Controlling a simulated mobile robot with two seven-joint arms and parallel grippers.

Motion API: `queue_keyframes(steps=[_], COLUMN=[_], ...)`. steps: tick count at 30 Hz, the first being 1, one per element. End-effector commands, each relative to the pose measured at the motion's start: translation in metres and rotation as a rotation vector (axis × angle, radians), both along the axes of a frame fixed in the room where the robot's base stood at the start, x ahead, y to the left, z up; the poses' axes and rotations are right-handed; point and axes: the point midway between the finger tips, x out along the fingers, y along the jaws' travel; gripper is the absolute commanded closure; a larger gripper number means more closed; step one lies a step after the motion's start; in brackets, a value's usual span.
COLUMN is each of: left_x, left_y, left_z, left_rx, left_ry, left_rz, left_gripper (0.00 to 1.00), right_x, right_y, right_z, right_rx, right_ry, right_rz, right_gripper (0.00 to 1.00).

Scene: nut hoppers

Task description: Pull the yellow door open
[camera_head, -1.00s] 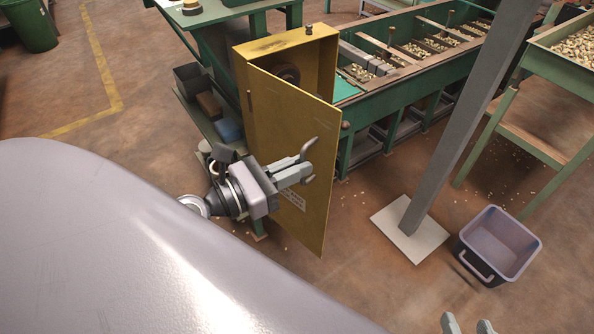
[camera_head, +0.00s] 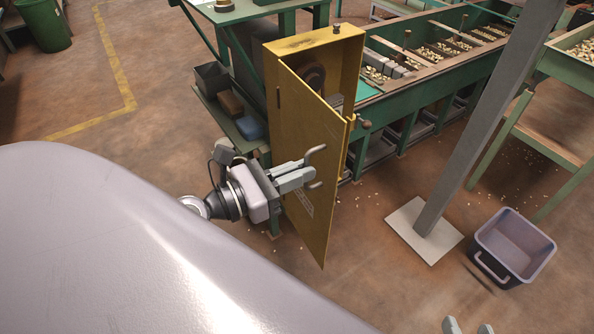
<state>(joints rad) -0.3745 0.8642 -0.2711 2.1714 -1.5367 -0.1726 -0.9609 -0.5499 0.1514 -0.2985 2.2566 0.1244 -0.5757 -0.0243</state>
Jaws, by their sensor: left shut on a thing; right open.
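The yellow door (camera_head: 310,120) hangs on a yellow cabinet (camera_head: 322,48) and stands ajar. Its free right edge is swung out toward me, and part of the inside shows past its top and right edges. My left gripper (camera_head: 307,170) is in front of the door, shut on the grey door handle (camera_head: 318,149), whose bent ends show above and below the fingertips. The fingers hide the handle's middle. My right gripper (camera_head: 468,327) shows only its two fingertips at the bottom edge, apart, empty and away from the door.
A green bench with nut hoppers (camera_head: 435,55) runs behind the cabinet. A grey post on a white base plate (camera_head: 408,232) and a grey-purple bin (camera_head: 513,250) stand to the right. Left of the cabinet is a shelf with small boxes (camera_head: 250,127).

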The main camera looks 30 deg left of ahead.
Motion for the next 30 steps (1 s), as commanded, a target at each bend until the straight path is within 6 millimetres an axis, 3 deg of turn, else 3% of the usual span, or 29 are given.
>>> queue_keyframes(steps=[1, 5, 8, 9, 22, 30], left_x=[0.008, 0.008, 0.008, 0.008, 0.005, -0.013], left_y=[0.012, 0.012, 0.012, 0.012, 0.011, 0.018], left_z=[0.003, 0.003, 0.003, 0.003, 0.002, -0.002], left_rx=[0.003, 0.002, 0.003, 0.003, 0.004, 0.006], left_ry=[-0.015, -0.016, -0.017, -0.017, -0.017, -0.012], left_rz=[0.036, 0.036, 0.037, 0.037, 0.032, 0.029], left_gripper=[1.00, 1.00, 0.67, 0.65, 0.65, 0.65], right_x=[0.000, 0.000, 0.000, 0.000, 0.001, 0.001], right_y=[0.000, 0.000, 0.000, 0.000, 0.000, 0.007], right_z=[0.000, 0.001, 0.001, 0.001, -0.001, -0.011], right_rx=[0.000, 0.001, 0.001, 0.001, 0.003, 0.053], right_ry=[-0.001, -0.002, -0.002, -0.002, -0.002, 0.010], right_rz=[0.000, 0.000, 0.000, 0.000, 0.000, 0.010], right_gripper=[0.46, 0.46, 0.46, 0.46, 0.46, 0.46])
